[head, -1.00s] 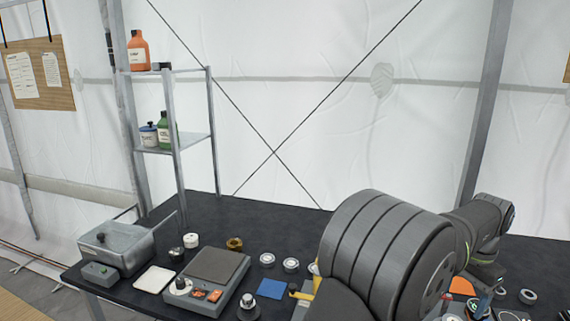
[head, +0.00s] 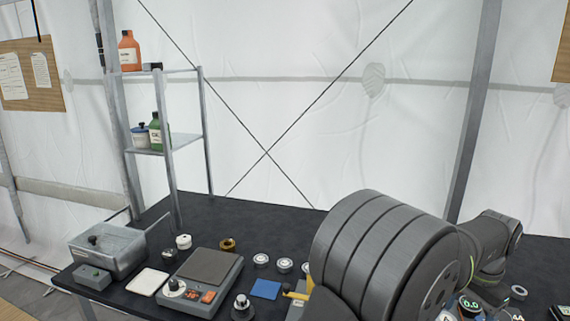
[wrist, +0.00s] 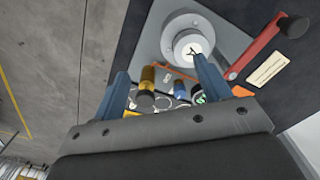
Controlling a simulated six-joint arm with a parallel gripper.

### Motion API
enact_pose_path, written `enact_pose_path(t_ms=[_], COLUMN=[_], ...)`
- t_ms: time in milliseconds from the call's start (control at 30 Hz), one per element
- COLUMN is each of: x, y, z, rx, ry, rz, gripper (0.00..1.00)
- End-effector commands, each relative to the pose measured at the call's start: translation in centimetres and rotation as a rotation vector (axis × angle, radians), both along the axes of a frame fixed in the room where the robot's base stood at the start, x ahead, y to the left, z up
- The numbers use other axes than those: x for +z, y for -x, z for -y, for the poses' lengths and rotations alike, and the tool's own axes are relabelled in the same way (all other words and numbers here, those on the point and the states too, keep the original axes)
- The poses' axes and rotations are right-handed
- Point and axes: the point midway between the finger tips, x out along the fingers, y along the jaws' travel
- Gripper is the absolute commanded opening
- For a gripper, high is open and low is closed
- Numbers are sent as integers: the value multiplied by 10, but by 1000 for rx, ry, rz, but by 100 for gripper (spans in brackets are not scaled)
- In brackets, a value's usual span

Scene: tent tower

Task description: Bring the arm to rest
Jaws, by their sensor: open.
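My gripper (wrist: 163,95) is in the wrist view, with its two blue-grey fingers spread apart and nothing between them. Below the fingers are a grey device (wrist: 158,32) with a round white dial and a red lever (wrist: 268,45). An amber-and-black cylinder (wrist: 146,85) shows near the left finger, and a small blue item (wrist: 180,90) shows between the fingers, farther off. In the head view my arm fills the lower right and hides part of the table; my gripper is not visible there.
The black table (head: 285,218) carries a scale (head: 205,270), a metal bath (head: 105,245), a white tile (head: 148,281), a blue square (head: 265,289) and several small round parts. A shelf (head: 165,145) with bottles stands at the back left. The table's back middle is clear.

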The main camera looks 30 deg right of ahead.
Motion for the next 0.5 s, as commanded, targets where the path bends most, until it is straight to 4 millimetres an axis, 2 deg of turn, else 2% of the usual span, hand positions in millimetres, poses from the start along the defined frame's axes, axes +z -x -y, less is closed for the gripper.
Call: enact_pose_path(t_ms=[400,500], x=[44,39], y=[70,42], z=[-24,-18], rx=[-3,23], ry=[2,-1], rz=[0,0], gripper=[70,70])
